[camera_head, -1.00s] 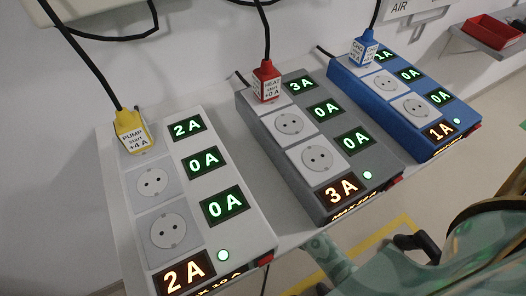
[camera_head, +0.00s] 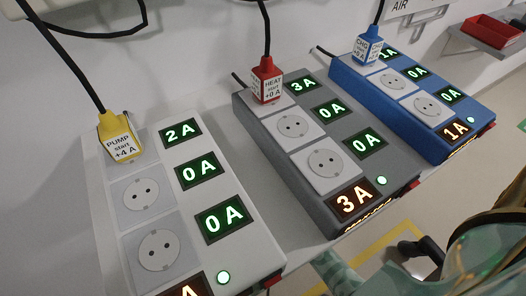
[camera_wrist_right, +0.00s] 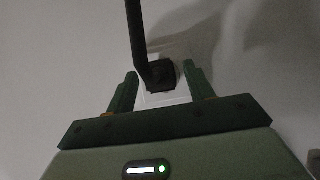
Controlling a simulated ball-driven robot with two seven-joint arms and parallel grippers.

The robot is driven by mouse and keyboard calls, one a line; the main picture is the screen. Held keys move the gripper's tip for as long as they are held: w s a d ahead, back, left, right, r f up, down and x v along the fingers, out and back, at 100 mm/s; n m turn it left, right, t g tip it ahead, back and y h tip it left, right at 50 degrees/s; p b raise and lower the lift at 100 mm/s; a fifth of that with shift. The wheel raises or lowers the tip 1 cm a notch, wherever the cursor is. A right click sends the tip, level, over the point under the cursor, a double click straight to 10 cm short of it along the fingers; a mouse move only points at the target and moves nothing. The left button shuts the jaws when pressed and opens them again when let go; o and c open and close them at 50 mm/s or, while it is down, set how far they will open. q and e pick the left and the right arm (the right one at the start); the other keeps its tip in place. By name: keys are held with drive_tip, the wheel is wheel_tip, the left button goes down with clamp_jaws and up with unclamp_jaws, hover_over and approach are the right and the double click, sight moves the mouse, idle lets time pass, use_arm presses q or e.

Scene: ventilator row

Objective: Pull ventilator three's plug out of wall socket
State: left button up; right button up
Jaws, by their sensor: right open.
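In the right wrist view a dark plug (camera_wrist_right: 161,76) sits in a white square wall socket (camera_wrist_right: 174,97). A thick dark cable (camera_wrist_right: 136,35) runs up from it. My right gripper (camera_wrist_right: 160,70) is open, with one green finger on each side of the plug. The fingers look apart from the plug, though the depth of the gap is hard to judge. No label shows, so I cannot tell which ventilator the plug belongs to. The head view does not show this wall socket. My left gripper is not in view.
In the head view a white power strip (camera_head: 185,222), a grey one (camera_head: 325,195) and a blue one (camera_head: 400,120) lie on a shelf. They hold a yellow plug (camera_head: 120,138), a red plug (camera_head: 266,82) and a blue plug (camera_head: 368,48). A red tray (camera_head: 490,30) is at upper right.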

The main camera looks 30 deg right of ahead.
clamp_jaws()
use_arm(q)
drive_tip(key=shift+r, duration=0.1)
use_arm(e)
drive_tip(key=shift+s, duration=0.15)
use_arm(q)
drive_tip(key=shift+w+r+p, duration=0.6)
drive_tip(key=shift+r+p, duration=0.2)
drive_tip(key=shift+p, duration=0.25)
use_arm(e)
drive_tip(key=shift+s+a, duration=0.15)
drive_tip(key=shift+s, duration=2.3)
